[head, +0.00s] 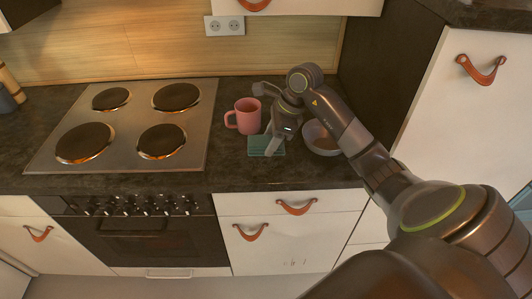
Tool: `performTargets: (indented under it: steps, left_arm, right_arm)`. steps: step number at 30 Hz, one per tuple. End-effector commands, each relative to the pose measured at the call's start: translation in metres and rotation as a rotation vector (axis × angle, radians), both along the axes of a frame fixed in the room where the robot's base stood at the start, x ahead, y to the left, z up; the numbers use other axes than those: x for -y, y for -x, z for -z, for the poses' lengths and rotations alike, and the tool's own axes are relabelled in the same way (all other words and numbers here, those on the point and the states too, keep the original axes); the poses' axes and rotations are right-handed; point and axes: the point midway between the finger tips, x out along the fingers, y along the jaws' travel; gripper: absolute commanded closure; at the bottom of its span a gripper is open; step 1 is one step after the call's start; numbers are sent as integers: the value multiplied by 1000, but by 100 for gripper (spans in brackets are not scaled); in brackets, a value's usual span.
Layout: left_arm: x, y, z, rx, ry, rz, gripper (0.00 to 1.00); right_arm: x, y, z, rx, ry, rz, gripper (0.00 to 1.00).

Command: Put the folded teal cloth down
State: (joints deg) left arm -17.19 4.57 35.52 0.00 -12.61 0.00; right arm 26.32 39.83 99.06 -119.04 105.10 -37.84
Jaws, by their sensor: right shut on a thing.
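The folded teal cloth (257,146) is a small flat square at the counter's front part, just in front of the pink mug. My right gripper (272,146) reaches down to it from above and is shut on it, with a grey finger across its right half. The cloth looks level and at the counter surface, but I cannot tell whether it rests there or is held slightly above. My left gripper is not in view.
The pink mug (245,116) stands just behind and left of the cloth. The hob (135,125) is on the left. Dark counter (232,174) in front of the cloth is clear.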

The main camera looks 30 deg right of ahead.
Motion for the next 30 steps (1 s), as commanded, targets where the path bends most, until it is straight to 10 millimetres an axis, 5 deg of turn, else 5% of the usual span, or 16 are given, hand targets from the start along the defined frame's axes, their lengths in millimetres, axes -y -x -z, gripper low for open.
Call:
performTargets:
  steps: [15, 27, 28, 30]
  left_arm:
    - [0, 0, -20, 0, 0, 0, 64]
    - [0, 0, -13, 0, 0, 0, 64]
    - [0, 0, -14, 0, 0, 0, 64]
    - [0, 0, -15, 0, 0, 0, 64]
  right_arm:
    - [0, 1, 59, -2, -1, 0, 66]
    - [0, 0, 66, 2, 1, -1, 66]
    - [0, 0, 65, 2, 1, -1, 45]
    - [0, 0, 64, 1, 1, -1, 36]
